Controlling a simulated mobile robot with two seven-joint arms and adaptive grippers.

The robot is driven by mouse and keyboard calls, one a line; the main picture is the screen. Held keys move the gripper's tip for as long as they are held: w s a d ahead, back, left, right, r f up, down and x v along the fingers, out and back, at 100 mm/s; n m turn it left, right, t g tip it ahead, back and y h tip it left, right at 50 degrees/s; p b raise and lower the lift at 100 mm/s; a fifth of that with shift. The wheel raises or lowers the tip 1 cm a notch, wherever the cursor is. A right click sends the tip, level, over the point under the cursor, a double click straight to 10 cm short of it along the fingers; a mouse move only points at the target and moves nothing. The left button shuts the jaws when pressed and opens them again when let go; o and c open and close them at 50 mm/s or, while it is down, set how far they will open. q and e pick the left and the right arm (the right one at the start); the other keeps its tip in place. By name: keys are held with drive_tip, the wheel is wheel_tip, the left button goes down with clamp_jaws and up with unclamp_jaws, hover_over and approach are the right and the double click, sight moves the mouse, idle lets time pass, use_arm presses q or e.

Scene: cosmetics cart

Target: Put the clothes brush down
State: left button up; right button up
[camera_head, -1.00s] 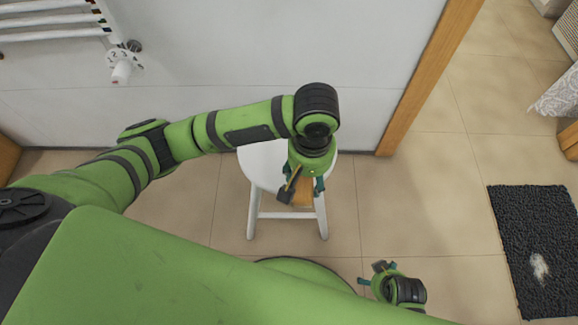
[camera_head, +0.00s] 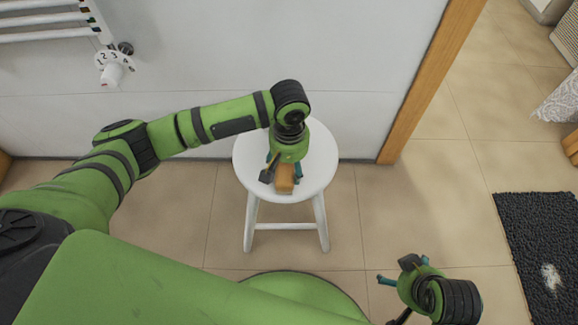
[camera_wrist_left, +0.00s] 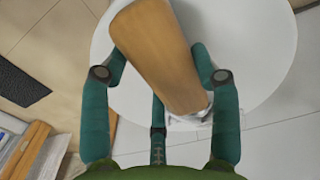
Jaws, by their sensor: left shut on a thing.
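The clothes brush (camera_head: 285,178) has a tan wooden back. My left gripper (camera_head: 284,172) is shut on it, over the round white stool (camera_head: 318,165). In the left wrist view the brush (camera_wrist_left: 155,50) lies between the teal fingers of the left gripper (camera_wrist_left: 160,75), with the white stool top (camera_wrist_left: 265,50) behind it. Pale bristles show at its lower end. I cannot tell whether the brush touches the seat. My right gripper (camera_head: 400,272) is at the lower right, away from the stool, with its fingers apart and nothing seen between them.
A white wall with a towel radiator (camera_head: 50,28) and its valve (camera_head: 112,70) stands behind the stool. A wooden door frame (camera_head: 430,80) is to the right. A dark mat (camera_head: 540,235) lies at the far right. The tiled floor around the stool is clear.

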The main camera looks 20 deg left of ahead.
drive_tip(key=shift+r, duration=0.1)
use_arm(q)
drive_tip(key=shift+f, duration=0.15)
drive_tip(key=o, duration=1.4)
use_arm(e)
drive_tip(key=shift+f, duration=0.25)
use_arm(q)
drive_tip(key=shift+r, duration=0.45)
drive_tip(key=shift+r+p, duration=2.35)
drive_tip(key=shift+r, duration=3.35)
use_arm(e)
wheel_tip(320, 180, down, 11)
drive_tip(key=shift+s+g, duration=0.4)
